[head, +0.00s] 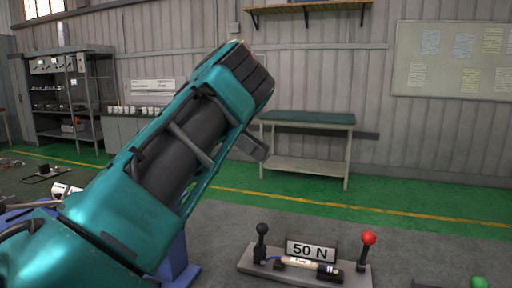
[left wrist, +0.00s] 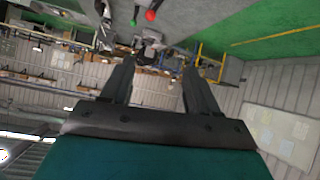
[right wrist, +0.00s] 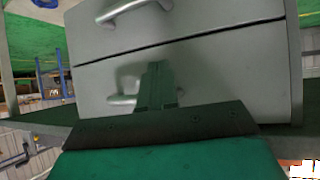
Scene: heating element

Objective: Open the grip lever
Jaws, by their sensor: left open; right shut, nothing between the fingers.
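A grey test base (head: 305,272) stands at the bottom of the head view with a "50 N" sign (head: 311,250). It has a lever with a black knob (head: 262,229) at left and a lever with a red knob (head: 368,238) at right, both roughly upright. A pale cylindrical piece (head: 300,262) lies between them. Which lever is the grip lever is not marked. The red knob also shows in the left wrist view (left wrist: 150,15), beyond my left gripper (left wrist: 158,68), which is open and empty, apart from the levers. My right gripper (right wrist: 156,70) is shut and empty, before grey drawers.
A green knob (head: 479,283) shows at the bottom right edge. A green-topped table (head: 307,119) stands by the back wall, and shelves (head: 65,95) stand at left. A grey drawer cabinet (right wrist: 215,60) with metal handles fills the right wrist view close up.

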